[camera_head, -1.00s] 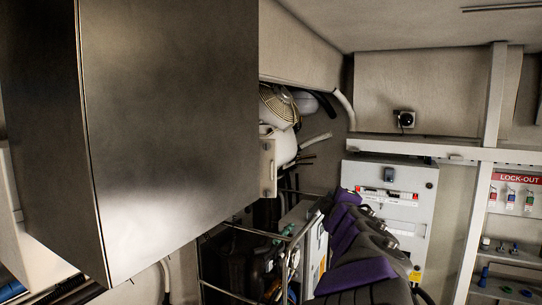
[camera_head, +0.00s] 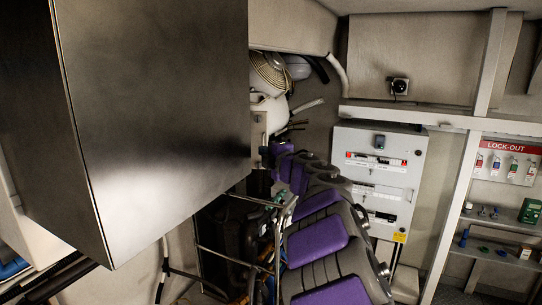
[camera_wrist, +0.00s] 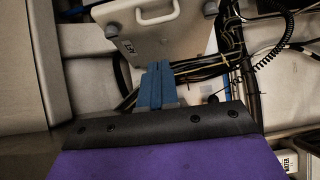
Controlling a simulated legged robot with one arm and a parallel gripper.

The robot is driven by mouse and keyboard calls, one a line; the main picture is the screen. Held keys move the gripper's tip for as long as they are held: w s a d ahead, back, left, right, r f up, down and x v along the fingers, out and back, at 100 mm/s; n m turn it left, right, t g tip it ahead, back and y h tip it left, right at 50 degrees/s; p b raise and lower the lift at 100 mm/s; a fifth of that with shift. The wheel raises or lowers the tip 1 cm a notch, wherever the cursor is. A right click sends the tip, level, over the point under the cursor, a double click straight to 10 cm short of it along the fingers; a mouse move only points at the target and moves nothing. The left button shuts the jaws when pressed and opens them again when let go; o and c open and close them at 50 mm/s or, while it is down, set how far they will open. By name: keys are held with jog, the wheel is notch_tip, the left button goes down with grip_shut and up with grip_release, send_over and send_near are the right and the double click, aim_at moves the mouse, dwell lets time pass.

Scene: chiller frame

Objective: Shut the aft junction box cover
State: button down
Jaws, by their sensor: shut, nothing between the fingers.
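A pale beige cover plate (camera_wrist: 158,28) with a grab handle and a small label shows at the top of the wrist view. I take it for the junction box cover; how far it stands open I cannot tell. My gripper (camera_wrist: 159,66) has its blue fingers together and empty, pointing at the plate's lower edge. Whether they touch it is unclear. In the head view a pale panel (camera_head: 258,136) shows beside the large metal box, partly hidden by my purple and grey arm. The gripper itself cannot be made out there.
A large dark metal box (camera_head: 165,110) fills the left of the head view. Black cables (camera_wrist: 230,50) run right of the plate. A grey electrical cabinet (camera_head: 378,180) and a lock-out board (camera_head: 507,163) stand at the right. A metal rail frame (camera_head: 222,262) is below.

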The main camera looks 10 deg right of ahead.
jog(key=w+p, duration=0.2)
jog(key=w, duration=0.4)
jog(key=shift+w+d, duration=0.35)
dwell(0.4)
